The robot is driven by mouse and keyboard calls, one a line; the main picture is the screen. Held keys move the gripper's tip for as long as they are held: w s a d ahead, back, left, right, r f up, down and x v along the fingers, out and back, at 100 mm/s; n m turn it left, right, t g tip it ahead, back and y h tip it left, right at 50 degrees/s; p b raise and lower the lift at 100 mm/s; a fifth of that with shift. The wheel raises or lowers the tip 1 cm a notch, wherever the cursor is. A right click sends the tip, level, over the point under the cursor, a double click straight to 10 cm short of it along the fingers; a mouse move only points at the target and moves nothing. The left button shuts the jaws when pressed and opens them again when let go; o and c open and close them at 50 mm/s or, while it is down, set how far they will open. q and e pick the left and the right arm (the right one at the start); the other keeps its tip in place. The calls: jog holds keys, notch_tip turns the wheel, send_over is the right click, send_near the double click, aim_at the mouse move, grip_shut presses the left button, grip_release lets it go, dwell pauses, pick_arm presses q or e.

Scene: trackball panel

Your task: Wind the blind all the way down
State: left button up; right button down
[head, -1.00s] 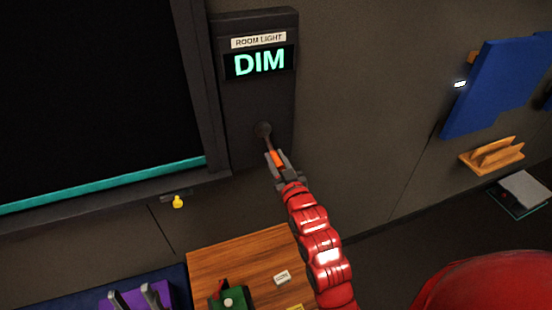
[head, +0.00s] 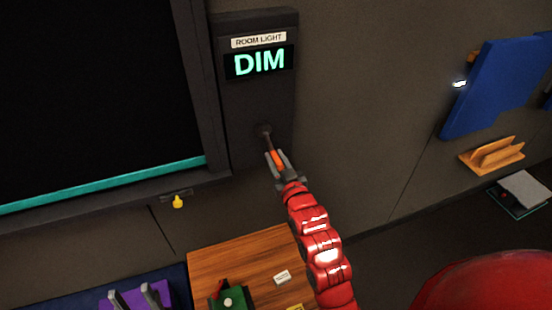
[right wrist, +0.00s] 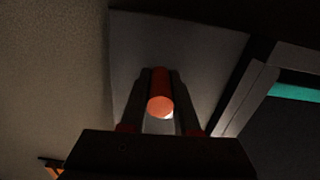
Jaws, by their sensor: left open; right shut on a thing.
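The blind (head: 95,100) is a dark sheet in a black frame at the left of the head view. Its teal bottom bar (head: 110,184) lies close above the sill, and it also shows in the right wrist view (right wrist: 296,92). To the right, a crank with an orange handle (head: 277,158) is on the dark wall panel. My right gripper (head: 278,160) is shut on this handle, which sits between the fingers in the right wrist view (right wrist: 160,100). My left gripper (head: 133,298) is open at the bottom left, over a purple block, partly cut off.
A display (head: 260,63) above the crank reads DIM under a ROOM LIGHT label. A yellow knob (head: 178,202) sits below the sill. A wooden board (head: 235,255) with a green device (head: 230,299) lies below. A blue panel (head: 497,88) and wooden rack (head: 493,155) are at the right.

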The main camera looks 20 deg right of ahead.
dwell(0.5)
jog(key=shift+a+f+m+b, duration=0.25)
jog(key=shift+a+m+b, duration=0.15)
jog(key=shift+m+b, duration=0.3)
jog(key=shift+a+r+m+b, duration=0.1)
jog(key=shift+a+m+b, duration=0.4)
jog(key=shift+m, duration=0.3)
jog(key=c, duration=0.7)
grip_release()
jog(key=shift+a, duration=0.1)
jog(key=shift+o, duration=0.2)
jog(key=shift+s, duration=0.15)
